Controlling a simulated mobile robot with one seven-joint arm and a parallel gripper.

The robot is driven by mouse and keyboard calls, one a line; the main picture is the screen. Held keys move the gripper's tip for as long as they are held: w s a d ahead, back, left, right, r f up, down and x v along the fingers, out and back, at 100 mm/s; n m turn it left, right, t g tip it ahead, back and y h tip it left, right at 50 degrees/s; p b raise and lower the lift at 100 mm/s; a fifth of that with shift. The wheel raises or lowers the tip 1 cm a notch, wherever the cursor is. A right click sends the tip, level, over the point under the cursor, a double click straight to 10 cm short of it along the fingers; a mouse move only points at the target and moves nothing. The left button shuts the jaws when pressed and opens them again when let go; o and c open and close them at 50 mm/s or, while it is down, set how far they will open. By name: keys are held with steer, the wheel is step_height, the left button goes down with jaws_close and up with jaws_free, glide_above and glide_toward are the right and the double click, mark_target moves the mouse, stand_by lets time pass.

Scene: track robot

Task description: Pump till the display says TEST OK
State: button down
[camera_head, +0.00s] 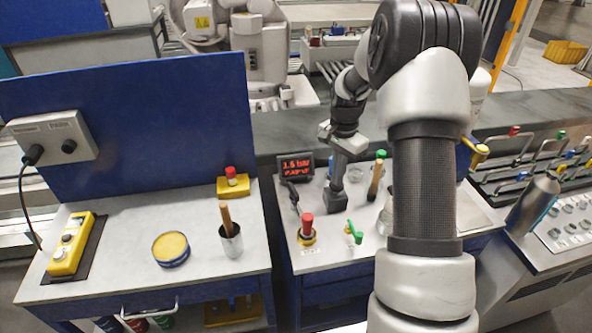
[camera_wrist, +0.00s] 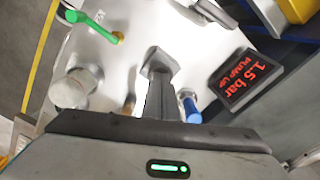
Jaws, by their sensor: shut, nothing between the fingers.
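The display (camera_head: 296,166) stands at the back left of the middle bench and shows red text. In the wrist view the display (camera_wrist: 247,79) reads "1.5 bar" and "PUMP UP". My gripper (camera_head: 336,198) is shut and empty, pointing down over the bench right of the display. In the wrist view its closed fingers (camera_wrist: 160,65) hide part of the bench top. A black handle (camera_head: 291,195) stands left of my gripper, in front of the display; it also shows at the wrist view's top edge (camera_wrist: 207,12). I cannot tell whether the fingertips touch the bench.
A red-topped knob (camera_head: 307,225) and a green lever (camera_head: 355,232) stand near the front. A blue-ended part (camera_wrist: 190,105) is close beside the fingers.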

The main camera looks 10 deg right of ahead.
steer(key=shift+r+p, duration=1.05)
steer(key=shift+r, duration=0.3)
steer(key=shift+f, duration=0.1)
stand_by(1.4)
stand_by(0.3)
steer(key=shift+r, duration=0.35)
steer(key=shift+f, duration=0.25)
stand_by(1.0)
stand_by(0.3)
